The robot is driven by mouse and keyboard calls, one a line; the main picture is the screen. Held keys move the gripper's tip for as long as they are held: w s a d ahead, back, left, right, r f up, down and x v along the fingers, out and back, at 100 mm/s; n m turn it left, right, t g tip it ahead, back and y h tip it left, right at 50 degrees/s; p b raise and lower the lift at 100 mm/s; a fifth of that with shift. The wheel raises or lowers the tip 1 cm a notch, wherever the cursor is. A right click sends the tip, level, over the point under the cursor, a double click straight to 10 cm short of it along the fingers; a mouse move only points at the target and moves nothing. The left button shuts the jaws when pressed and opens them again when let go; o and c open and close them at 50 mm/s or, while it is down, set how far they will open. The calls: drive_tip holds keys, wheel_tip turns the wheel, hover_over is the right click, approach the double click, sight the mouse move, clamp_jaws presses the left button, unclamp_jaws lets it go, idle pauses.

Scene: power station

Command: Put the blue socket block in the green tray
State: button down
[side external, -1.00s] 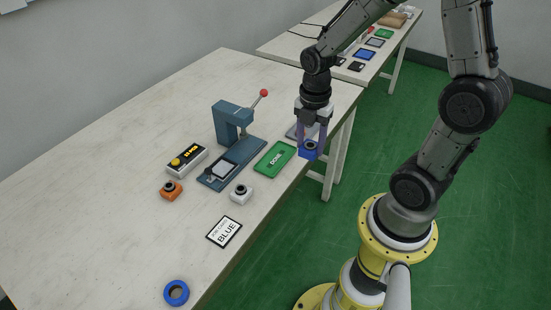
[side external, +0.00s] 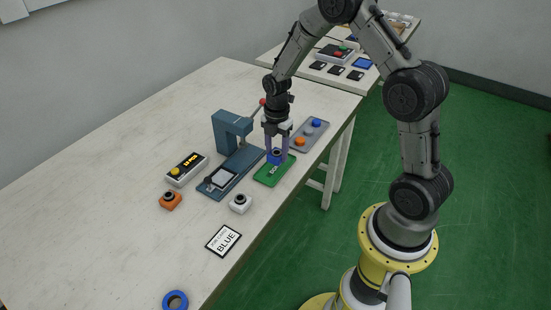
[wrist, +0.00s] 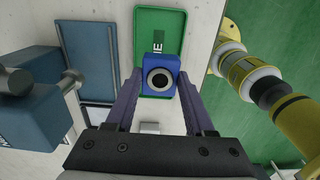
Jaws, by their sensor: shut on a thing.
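My gripper (side external: 276,154) is shut on the blue socket block (side external: 276,157), a small blue cube with a dark round socket in its top. The block also shows between the fingers in the wrist view (wrist: 160,78). It is over the green tray (side external: 265,178), toward the tray's far end in the side view. Whether the block touches the tray floor or hangs just above it I cannot tell. The green tray (wrist: 147,22) has a raised rim and white lettering, partly hidden by the block.
The blue lever press (side external: 232,135) stands close to the left of the tray. A grey tray (side external: 322,128) with coloured pieces lies behind. A white socket block (side external: 240,204), an orange one (side external: 171,200), a BLUE card (side external: 224,240) and a blue ring (side external: 175,300) lie nearer.

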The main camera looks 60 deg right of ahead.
sight(275, 151)
drive_tip(key=shift+w+f, duration=0.15)
drive_tip(key=shift+f, duration=0.05)
drive_tip(key=shift+w+d+f, duration=0.1)
drive_tip(key=shift+f, duration=1.55)
drive_tip(key=shift+c, duration=1.3)
unclamp_jaws()
drive_tip(key=shift+f, duration=0.15)
